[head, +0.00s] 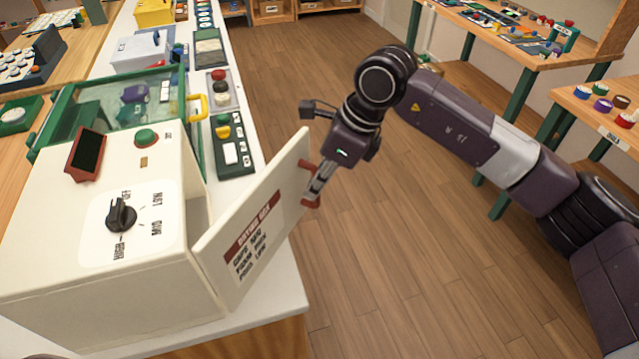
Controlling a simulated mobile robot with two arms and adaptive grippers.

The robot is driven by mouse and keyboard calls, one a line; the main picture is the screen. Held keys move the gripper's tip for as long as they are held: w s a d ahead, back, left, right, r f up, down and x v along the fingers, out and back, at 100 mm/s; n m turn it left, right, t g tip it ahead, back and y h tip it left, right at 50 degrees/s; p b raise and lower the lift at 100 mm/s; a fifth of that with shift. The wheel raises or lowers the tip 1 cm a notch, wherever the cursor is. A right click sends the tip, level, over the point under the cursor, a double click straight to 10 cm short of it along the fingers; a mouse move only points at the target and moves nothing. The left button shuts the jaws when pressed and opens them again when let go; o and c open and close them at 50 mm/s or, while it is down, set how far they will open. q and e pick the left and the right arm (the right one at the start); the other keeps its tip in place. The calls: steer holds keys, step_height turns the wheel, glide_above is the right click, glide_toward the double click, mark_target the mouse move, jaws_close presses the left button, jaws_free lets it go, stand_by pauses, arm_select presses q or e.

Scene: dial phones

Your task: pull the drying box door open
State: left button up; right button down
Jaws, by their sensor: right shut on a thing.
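The drying box (60,235) is a cream box at the lower left, on the end of a white bench. A black dial (121,215), a green button and a tilted dark screen are on its top. Its door (262,222), a cream panel with a red label and black writing, stands ajar, swung out to the right over the bench edge. A red handle shows at the door's far edge. My right gripper (311,186) is shut on the door handle (309,201); its fingertips are partly hidden. My left gripper is not in view.
A glass-topped green case (125,105) with a yellow handle stands behind the box. Several small control panels (232,145) line the bench. The wooden floor (400,290) right of the door is open. Tables with small items stand at the right.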

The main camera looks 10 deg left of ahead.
steer(key=shift+w+r, duration=0.1)
steer(key=shift+r, duration=0.1)
steer(key=c, duration=2)
jaws_free()
steer(key=shift+o, duration=0.2)
steer(key=shift+f, duration=0.1)
steer(key=v, duration=1.2)
